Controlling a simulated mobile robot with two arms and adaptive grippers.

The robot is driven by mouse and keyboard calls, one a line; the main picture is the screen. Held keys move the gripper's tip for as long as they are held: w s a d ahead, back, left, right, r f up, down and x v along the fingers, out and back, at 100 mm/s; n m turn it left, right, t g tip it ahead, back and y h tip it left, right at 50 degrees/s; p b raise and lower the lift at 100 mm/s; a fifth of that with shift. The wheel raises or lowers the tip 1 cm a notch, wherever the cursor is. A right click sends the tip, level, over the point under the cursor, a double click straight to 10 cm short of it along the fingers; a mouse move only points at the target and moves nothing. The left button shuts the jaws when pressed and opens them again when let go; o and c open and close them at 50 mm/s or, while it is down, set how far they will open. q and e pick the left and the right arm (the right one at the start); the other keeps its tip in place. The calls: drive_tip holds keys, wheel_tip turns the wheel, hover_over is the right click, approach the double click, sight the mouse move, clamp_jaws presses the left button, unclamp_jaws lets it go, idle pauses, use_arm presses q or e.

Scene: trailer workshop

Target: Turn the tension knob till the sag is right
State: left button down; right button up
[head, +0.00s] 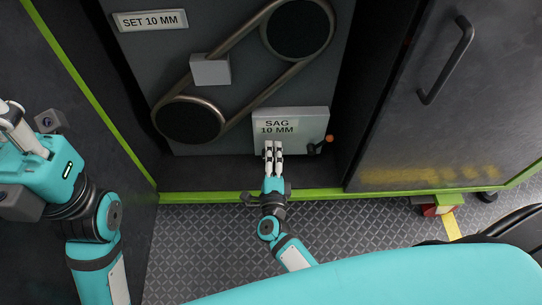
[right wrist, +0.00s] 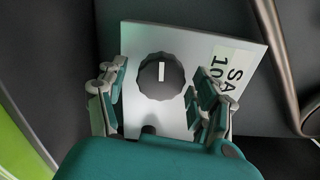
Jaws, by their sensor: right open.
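The dark round tension knob (right wrist: 161,77) has a white pointer line standing nearly upright in the right wrist view. It sits on a light grey panel (right wrist: 140,38), which also shows in the head view (head: 318,117) with a label reading SAG 10 MM (head: 277,127). My right gripper (head: 273,149) is open, its fingers on either side of the knob in the wrist view (right wrist: 157,92), apparently without touching it. In the head view the gripper hides the knob. A plate reads SET 10 MM (head: 150,21). My left gripper (head: 12,118) is at the left edge, partly cut off.
A belt (head: 235,37) runs around two dark pulleys (head: 298,28) (head: 188,120), with a grey block (head: 210,70) beside it. A dark cabinet door with a handle (head: 446,60) stands at right.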

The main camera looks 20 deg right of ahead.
drive_tip(key=v, duration=1.2)
